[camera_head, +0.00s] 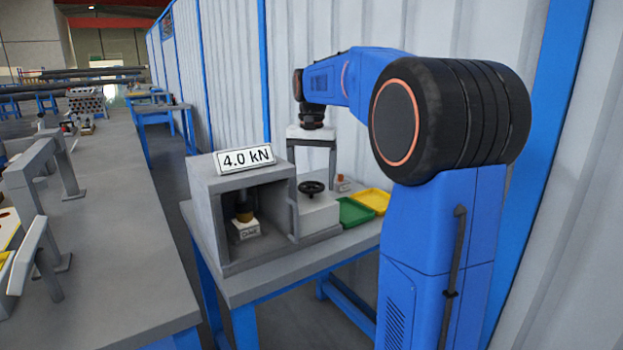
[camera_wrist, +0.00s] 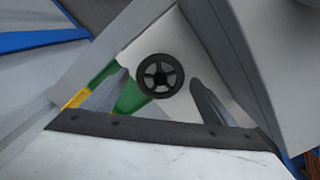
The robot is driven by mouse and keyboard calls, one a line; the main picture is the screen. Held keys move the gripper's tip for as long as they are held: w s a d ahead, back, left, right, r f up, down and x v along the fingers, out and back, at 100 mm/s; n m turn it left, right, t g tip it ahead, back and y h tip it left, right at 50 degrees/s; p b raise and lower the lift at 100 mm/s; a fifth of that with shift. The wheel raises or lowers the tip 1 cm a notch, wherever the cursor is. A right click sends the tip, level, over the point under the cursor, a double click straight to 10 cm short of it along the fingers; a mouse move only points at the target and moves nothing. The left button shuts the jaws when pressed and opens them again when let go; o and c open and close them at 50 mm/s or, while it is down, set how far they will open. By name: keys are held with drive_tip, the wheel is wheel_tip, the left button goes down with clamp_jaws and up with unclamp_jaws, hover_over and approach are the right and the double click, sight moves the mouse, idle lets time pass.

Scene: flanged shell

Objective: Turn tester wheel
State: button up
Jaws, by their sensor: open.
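The tester wheel (camera_head: 311,187) is a small black handwheel on top of a light grey block (camera_head: 318,213) at the right of the tester. It also shows in the wrist view (camera_wrist: 160,76), spoked and dark, between my two fingers. The grey tester housing (camera_head: 215,200) carries a sign (camera_head: 245,160) reading "4.0 kN". Whether the fingertips touch the wheel cannot be told.
A green tray (camera_head: 354,212) and a yellow tray (camera_head: 374,200) lie right of the wheel block. A small brown-and-white item (camera_head: 343,184) stands behind them. The corrugated wall (camera_head: 400,150) is close behind. A long grey bench (camera_head: 120,220) runs along the left, with a floor gap between.

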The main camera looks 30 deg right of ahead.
sight(312, 185)
drive_tip(key=c, duration=1)
drive_tip(key=shift+n, duration=1.7)
drive_tip(key=shift+c, duration=0.2)
drive_tip(key=o, duration=1)
drive_tip(key=shift+o, duration=0.2)
wheel_tip(312, 185, up, 18)
drive_tip(key=shift+f, duration=0.25)
